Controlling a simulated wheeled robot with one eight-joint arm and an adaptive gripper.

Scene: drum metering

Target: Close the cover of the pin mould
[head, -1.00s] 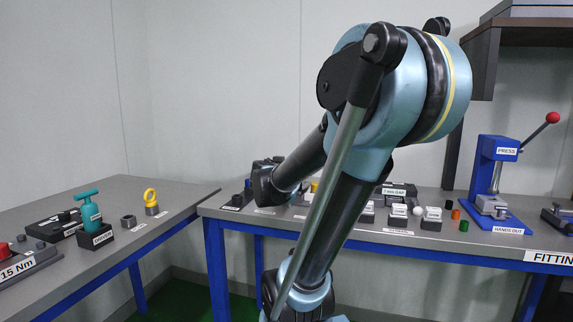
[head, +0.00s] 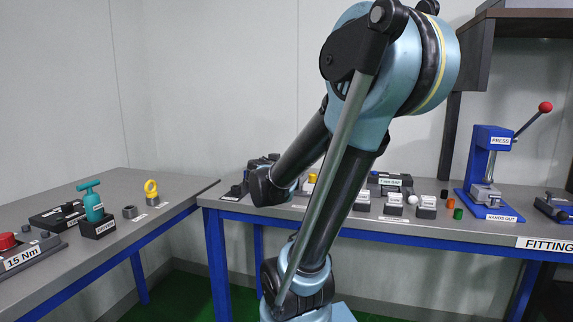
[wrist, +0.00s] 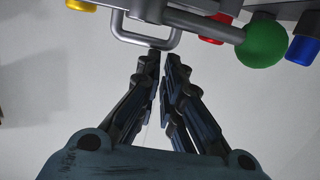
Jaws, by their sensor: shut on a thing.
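In the wrist view, my gripper (wrist: 159,54) has its two fingers close together at a grey U-shaped handle (wrist: 177,36). The fingertips are shut on the lower bar of this handle. The handle hangs from a grey part (wrist: 160,10) at the top edge of the picture, cut off by the frame. I cannot tell how far the pin mould's cover is open. In the head view, my fingers are hidden behind my own arm, and the pin mould cannot be made out.
In the wrist view, a green ball (wrist: 263,44) and a blue piece (wrist: 303,48) stand close right of the handle; a yellow piece (wrist: 82,5) is left. In the head view, a blue press (head: 490,165) and several small parts stand on the fitting bench (head: 390,226).

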